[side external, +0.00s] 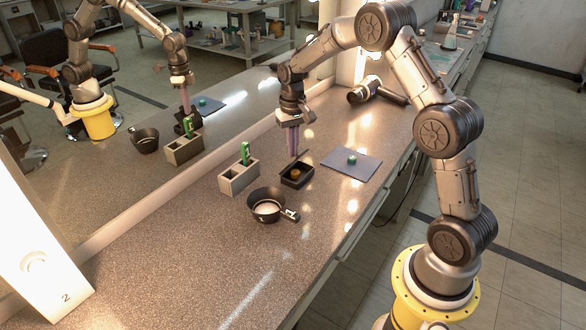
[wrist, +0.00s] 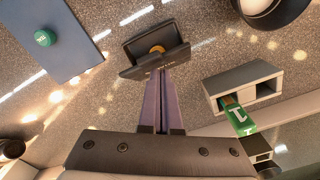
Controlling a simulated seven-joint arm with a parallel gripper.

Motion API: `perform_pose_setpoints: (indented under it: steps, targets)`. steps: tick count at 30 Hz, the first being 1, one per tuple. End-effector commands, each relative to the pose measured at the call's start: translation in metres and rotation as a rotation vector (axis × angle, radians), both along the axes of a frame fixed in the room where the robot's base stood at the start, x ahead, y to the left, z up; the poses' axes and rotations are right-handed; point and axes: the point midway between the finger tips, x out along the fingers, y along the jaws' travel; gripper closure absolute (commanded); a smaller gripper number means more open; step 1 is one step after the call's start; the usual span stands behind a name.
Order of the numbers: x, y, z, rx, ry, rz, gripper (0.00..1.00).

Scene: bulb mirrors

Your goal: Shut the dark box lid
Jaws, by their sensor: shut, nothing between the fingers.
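The dark box (side external: 297,181) sits on the speckled counter with a small orange-brown round thing (side external: 295,174) inside. It also shows in the wrist view (wrist: 138,48), where its lid (wrist: 172,58) stands raised along the edge nearest my gripper. In the side view the lid is thin and partly hidden by the fingers. My gripper (side external: 293,154) points down, shut and empty, on the mirror side of the box. In the wrist view its fingertips (wrist: 160,70) are right at the outer face of the lid; I cannot tell whether they touch it.
A grey two-slot holder (side external: 237,181) with a green item (side external: 245,154) stands left of the box. A black pan (side external: 264,210) is in front. A blue-grey mat (side external: 340,171) with a green round piece (side external: 352,159) lies right. The mirror (side external: 110,190) runs along the back.

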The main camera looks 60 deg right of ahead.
Motion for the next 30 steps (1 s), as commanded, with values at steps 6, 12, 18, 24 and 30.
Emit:
perform_pose_setpoints:
  steps: [6,12,18,24,30]
  targets:
    - [-0.006,0.000,0.000,0.001,0.001,0.000,1.00]
    - [-0.012,0.000,0.000,0.000,0.000,0.000,1.00]
    - [-0.017,0.000,0.000,0.001,0.001,0.000,1.00]
    - [-0.020,0.000,0.000,0.000,0.000,0.000,1.00]
    - [-0.020,0.000,0.000,0.000,0.000,0.000,1.00]
